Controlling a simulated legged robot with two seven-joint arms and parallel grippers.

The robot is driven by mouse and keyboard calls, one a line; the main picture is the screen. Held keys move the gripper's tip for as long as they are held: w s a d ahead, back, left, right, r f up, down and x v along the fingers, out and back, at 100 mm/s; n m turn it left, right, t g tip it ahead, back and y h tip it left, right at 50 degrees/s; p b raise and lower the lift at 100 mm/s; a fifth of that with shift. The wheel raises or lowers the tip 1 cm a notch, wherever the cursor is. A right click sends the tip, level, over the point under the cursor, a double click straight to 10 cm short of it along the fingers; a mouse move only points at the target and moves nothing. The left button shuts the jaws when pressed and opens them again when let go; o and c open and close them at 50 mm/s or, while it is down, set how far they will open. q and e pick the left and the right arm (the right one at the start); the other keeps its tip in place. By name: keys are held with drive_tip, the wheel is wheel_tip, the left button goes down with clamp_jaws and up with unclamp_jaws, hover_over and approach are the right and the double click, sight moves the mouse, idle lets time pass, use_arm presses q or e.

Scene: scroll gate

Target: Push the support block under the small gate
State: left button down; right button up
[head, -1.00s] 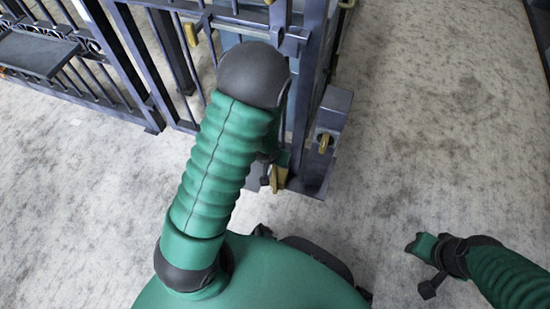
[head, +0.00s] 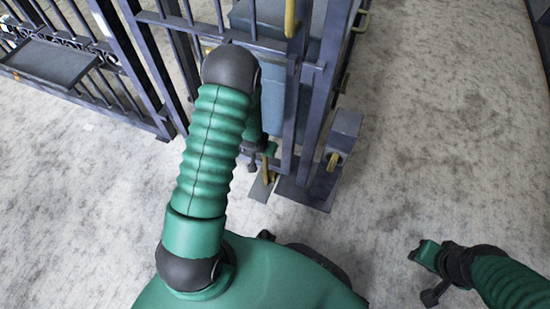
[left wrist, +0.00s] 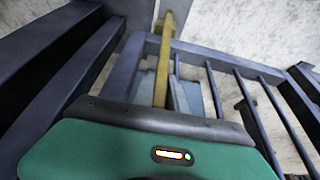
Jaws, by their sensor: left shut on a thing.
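The small gate (head: 252,44) of dark blue-grey bars stands upright at the upper middle of the head view; its bars also cross the left wrist view (left wrist: 236,66). The support block (head: 261,189) looks like a flat grey piece on the floor, left of the gate post's foot. My right gripper (head: 430,272) is low at the right, above bare floor.
A grey post block (head: 344,128) with a yellow handle stands right of the gate post's foot (head: 309,193). Blue-grey boxes (head: 275,104) are behind the bars. A fence with a shelf (head: 47,62) is at the left. The floor at right is clear.

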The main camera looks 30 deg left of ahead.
use_arm(q)
drive_tip(key=shift+w+a+r, duration=0.1)
drive_tip(key=shift+w+a, duration=0.1)
drive_tip(key=shift+a, duration=0.3)
drive_tip(key=shift+w+a, duration=0.15)
drive_tip(key=shift+a, duration=0.35)
use_arm(e)
drive_tip(key=shift+d+r, duration=0.35)
drive_tip(key=shift+r, duration=0.1)
use_arm(q)
drive_tip(key=c, duration=1.4)
unclamp_jaws()
drive_tip(key=shift+o, duration=0.2)
